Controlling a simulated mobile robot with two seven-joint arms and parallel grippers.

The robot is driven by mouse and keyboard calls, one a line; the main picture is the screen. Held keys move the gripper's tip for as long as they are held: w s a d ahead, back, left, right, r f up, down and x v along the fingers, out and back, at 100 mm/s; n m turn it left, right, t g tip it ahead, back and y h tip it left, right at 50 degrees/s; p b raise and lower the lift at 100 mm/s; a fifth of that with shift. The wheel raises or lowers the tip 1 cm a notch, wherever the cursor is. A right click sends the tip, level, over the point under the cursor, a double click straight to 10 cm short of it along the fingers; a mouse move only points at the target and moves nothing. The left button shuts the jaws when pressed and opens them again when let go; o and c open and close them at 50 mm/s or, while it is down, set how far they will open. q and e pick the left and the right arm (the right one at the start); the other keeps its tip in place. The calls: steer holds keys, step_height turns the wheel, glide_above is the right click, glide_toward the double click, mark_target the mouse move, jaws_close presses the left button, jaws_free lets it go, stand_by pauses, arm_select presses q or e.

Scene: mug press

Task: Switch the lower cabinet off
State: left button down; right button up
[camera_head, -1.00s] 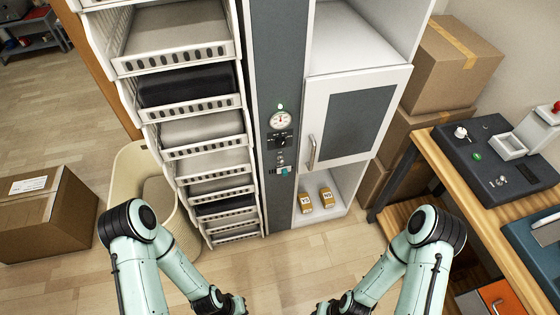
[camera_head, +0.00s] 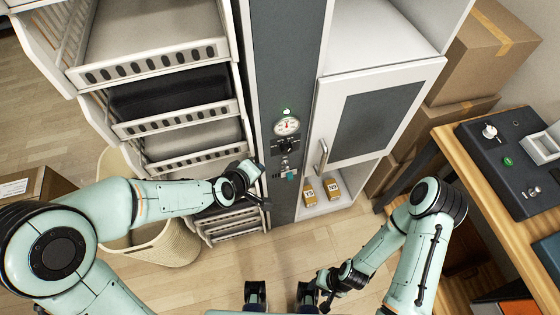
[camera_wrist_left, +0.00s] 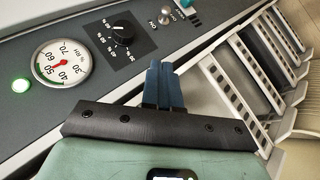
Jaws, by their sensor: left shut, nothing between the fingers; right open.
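A grey control panel (camera_head: 283,60) runs down the front between the drawers and the white cabinet (camera_head: 370,115). It carries a lit green lamp (camera_head: 287,112), a round gauge (camera_head: 286,126), a black knob (camera_head: 287,146) and a small teal part (camera_head: 291,175) near its lower end. In the left wrist view, a small metal toggle switch (camera_wrist_left: 164,17) stands beyond the black knob (camera_wrist_left: 122,33); its position is hard to tell. My left gripper (camera_head: 265,201) is shut and empty, left of the panel's lower part and apart from the toggle. My right gripper (camera_head: 325,302) is open, low in front.
White drawer racks (camera_head: 180,135) stand close to the left arm. A beige basket (camera_head: 155,244) is below it. Two small boxes (camera_head: 320,189) stand on the cabinet's bottom shelf. A wooden workbench (camera_head: 455,150) is at right. The floor in front of the panel is mostly clear.

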arm_select(q)
steer(key=shift+s, duration=0.15)
glide_toward(287, 166)
steer(key=w+a+f, duration=0.2)
steer(key=w, duration=0.2)
steer(key=shift+w+d+f, duration=0.1)
steer(key=shift+d+f, duration=1.15)
steer(key=shift+d, duration=0.25)
